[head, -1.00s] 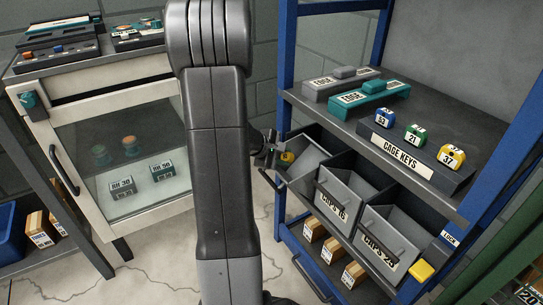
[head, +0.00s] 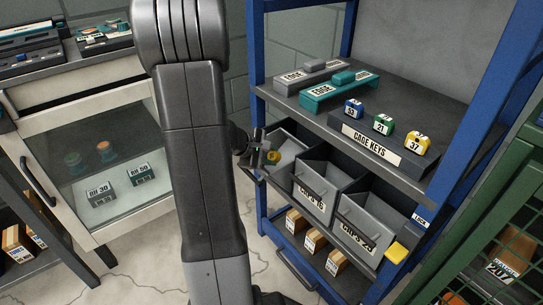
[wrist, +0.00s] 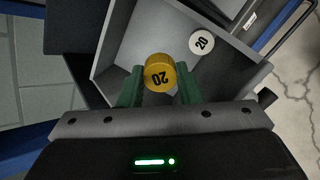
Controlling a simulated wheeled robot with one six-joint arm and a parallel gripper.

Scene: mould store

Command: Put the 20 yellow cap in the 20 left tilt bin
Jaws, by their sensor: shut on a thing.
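The yellow cap (wrist: 159,73), marked 20, is held between the green fingers of my gripper (wrist: 160,88) in the wrist view. In the head view my gripper (head: 262,157) is at the left tilt bin, and the yellow cap (head: 273,156) shows small at its tip. The left tilt bin (head: 290,148) is tipped open, its grey walls (wrist: 124,32) under and beyond the cap in the wrist view. A white disc (wrist: 201,42) marked 20 is inside the bin. The cap appears over the bin's opening; its height above the floor is unclear. My arm covers part of the head view.
Two more open tilt bins, the middle one (head: 322,185) and the right one (head: 372,218), stand beside it. The shelf above holds a key block (head: 375,143) and a teal edge tool (head: 338,91). A glass-fronted cabinet (head: 100,150) is at left, a green cage (head: 490,230) at right.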

